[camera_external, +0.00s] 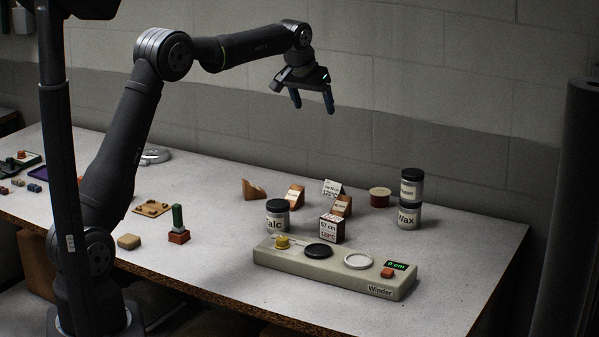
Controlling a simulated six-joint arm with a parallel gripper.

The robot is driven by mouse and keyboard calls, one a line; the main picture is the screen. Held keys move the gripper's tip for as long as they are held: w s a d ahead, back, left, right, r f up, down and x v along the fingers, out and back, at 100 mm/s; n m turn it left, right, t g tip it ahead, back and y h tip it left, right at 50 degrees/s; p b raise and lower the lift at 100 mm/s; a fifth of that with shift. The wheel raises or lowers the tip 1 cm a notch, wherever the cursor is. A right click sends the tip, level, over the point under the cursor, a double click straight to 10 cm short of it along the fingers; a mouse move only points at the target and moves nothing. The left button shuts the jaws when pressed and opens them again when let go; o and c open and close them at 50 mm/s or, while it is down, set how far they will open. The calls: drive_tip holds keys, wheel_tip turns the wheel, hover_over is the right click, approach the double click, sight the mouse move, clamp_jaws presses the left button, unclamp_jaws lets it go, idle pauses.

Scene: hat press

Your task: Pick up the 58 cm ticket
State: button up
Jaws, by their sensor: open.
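My gripper (313,104) is open and empty, fingers pointing down, high above the back of the table. Several small wooden holders with pale tickets stand below it on the table. The front ticket (331,230) appears to read "57 cm" and "120°C". A white ticket (332,188) behind it also shows "120°C", but its top line is too small to read. Smaller labels show on a wooden wedge (295,196) and another wooden wedge (342,206), and are not legible. I cannot tell which ticket is the 58 cm one.
A talc jar (277,217) stands left of the front ticket. The winder (335,268), its display reading "0 cm", lies in front. A wooden wedge (253,190) is further left.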

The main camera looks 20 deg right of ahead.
drive_tip(key=m+h, duration=0.2)
approach(333, 182)
drive_tip(key=x, duration=0.4)
drive_tip(key=shift+s+d+f, duration=0.15)
drive_tip(key=shift+s+d, duration=0.1)
drive_tip(key=shift+w+x, duration=0.15)
drive_tip(key=shift+x, duration=1.35)
drive_tip(key=shift+w+x, duration=0.15)
drive_tip(key=shift+x, duration=1.4)
drive_tip(key=shift+a, duration=0.15)
drive_tip(key=c, duration=1.1)
